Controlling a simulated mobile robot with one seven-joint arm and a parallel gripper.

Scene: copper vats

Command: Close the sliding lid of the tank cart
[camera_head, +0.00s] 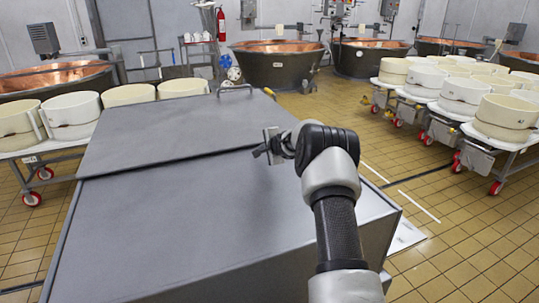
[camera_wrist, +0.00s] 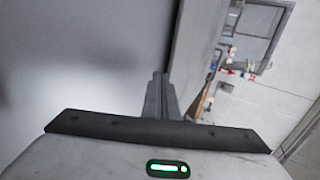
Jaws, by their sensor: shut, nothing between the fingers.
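The tank cart (camera_head: 330,250) is a large grey metal box in front of me. Its flat top shows two grey panels: a far one (camera_head: 165,125) and a near one (camera_head: 190,225), which meet at a dark stepped seam running across. No open gap into the tank shows between them. A small handle (camera_head: 236,88) stands at the far edge. My gripper (camera_head: 262,150) is shut and empty, close to the right end of the seam, over or just beside the top; contact cannot be told. In the wrist view its closed fingers (camera_wrist: 160,97) show against grey surfaces.
White carts with several cheese moulds (camera_head: 70,115) stand at the left, and more carts with moulds (camera_head: 460,90) stand at the right. Copper vats (camera_head: 278,65) line the back. The tiled floor (camera_head: 440,215) right of the tank is largely clear.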

